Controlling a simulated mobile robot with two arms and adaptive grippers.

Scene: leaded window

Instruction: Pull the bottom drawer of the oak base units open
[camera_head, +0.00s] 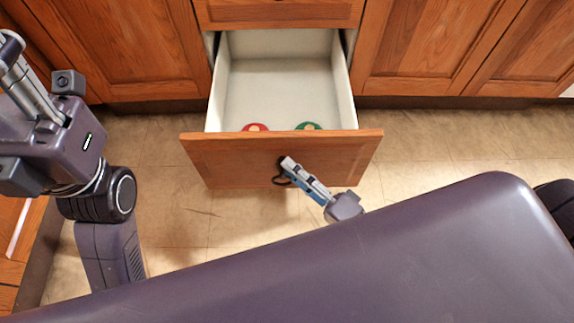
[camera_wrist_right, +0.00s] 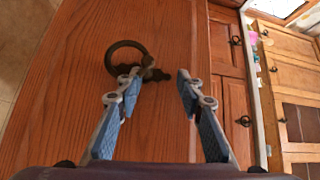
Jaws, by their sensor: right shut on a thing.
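The bottom drawer (camera_head: 225,165) of the oak base units is pulled well out, its pale inside showing. A red round item (camera_head: 256,127) and a green round item (camera_head: 308,126) lie near its front. My right gripper (camera_head: 287,167) is at the drawer front, shut on its dark ring handle (camera_head: 280,178). In the right wrist view, the ring (camera_wrist_right: 112,56) is at the left finger of my right gripper (camera_wrist_right: 160,76), and the fingers stand apart around part of the handle. My left gripper (camera_head: 22,85) is raised at the left edge, away from the drawer; its fingertips are not clear.
Oak cupboard doors (camera_head: 435,40) stand shut to either side, and a drawer above (camera_head: 280,12) appears shut. Tiled floor (camera_head: 430,140) is clear to the right of the drawer. Another oak unit (camera_head: 18,240) stands at the lower left.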

